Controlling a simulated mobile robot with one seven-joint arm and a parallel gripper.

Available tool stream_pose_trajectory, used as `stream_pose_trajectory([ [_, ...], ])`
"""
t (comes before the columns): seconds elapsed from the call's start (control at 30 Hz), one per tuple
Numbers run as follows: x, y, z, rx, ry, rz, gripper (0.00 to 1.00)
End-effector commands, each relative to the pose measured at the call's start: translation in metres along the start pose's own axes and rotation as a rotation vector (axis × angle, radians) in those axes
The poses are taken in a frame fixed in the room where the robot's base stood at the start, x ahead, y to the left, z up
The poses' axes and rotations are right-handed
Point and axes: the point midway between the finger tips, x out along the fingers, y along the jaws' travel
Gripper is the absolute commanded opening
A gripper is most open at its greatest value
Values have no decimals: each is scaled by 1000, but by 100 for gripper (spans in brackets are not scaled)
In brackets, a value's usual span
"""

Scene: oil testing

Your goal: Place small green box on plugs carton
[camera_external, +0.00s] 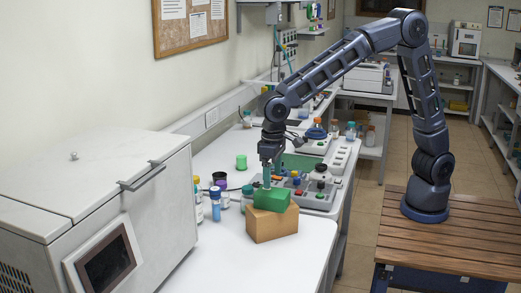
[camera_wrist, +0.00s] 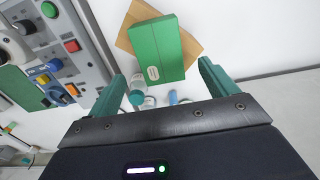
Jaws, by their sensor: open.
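The small green box (camera_external: 272,199) rests on top of the brown plugs carton (camera_external: 270,224) on the white bench. In the wrist view the green box (camera_wrist: 157,48) lies over the carton (camera_wrist: 193,47), turned at an angle to it, with carton corners showing on both sides. My gripper (camera_external: 267,183) is above and close to the green box in the external view; whether it touches cannot be told there. In the wrist view my gripper (camera_wrist: 163,80) has its two teal fingers wide apart, with nothing held between them.
Several bottles, including a blue-capped one (camera_external: 215,203), stand left of the carton. A grey control panel (camera_external: 315,190) with knobs and buttons sits behind it. A large white machine (camera_external: 100,210) stands at left. The bench in front of the carton (camera_external: 235,265) is clear.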

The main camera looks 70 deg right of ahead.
Motion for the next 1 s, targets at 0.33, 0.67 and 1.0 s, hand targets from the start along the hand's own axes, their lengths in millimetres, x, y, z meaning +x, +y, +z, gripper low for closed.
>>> stream_pose_trajectory([
  [0.33, -39, 0, 0, 0, -1, 1, 85],
  [0.67, -49, 12, 1, 3, 6, -5, 85],
  [1.0, -101, 125, 24, 7, 77, -45, 85],
])
